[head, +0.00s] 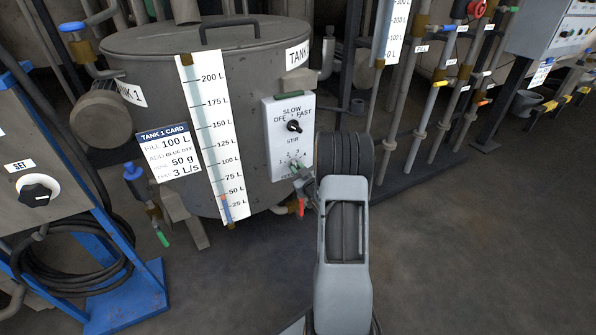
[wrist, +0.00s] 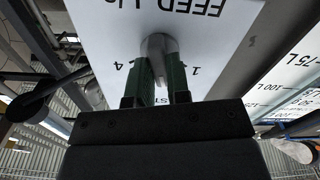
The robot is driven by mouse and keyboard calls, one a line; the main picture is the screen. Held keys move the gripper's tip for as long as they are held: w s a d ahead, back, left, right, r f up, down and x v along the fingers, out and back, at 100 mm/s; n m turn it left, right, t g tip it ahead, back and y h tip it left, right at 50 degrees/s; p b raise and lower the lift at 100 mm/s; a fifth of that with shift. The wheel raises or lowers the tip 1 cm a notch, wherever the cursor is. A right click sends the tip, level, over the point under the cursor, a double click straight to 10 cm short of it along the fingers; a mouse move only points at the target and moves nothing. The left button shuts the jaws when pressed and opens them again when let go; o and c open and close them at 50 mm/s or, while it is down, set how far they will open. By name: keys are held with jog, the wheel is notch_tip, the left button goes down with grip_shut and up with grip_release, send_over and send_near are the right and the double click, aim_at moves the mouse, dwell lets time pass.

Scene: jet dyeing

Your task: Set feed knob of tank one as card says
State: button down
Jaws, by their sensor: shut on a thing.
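The tank 1 card (head: 168,154) hangs on the tank's front left and reads fill 100 L, blue dye, 50 g and 3 L/s on its bottom line. The white control panel (head: 289,142) on the tank carries a stir knob (head: 294,126) above and the feed dial below. The grey feed knob (wrist: 157,45) shows in the wrist view under upside-down "FEED L/s" lettering, with 4 to its left and 1 to its right. My gripper (wrist: 158,74) has its green fingers shut on this knob from both sides; it also shows in the head view (head: 299,174). I cannot tell which number the knob points at.
Tank one (head: 240,95) stands behind the panel, with a tall level scale (head: 212,130) beside it. A blue-framed cabinet (head: 40,180) with a SET knob is at the left. Pipes with valves fill the back right. The floor at the right is clear.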

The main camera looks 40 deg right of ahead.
jog(key=m, duration=0.6)
jog(key=shift+m+p, duration=0.4)
dwell(0.4)
jog(key=c, duration=1.1)
grip_release()
jog(key=s+p, duration=0.1)
jog(key=s, duration=0.3)
jog(key=s+a+p, duration=0.1)
jog(key=s, duration=0.4)
jog(key=s+p, duration=0.1)
jog(key=s, duration=0.3)
jog(key=shift+s+a, duration=0.35)
jog(key=shift+a, duration=0.05)
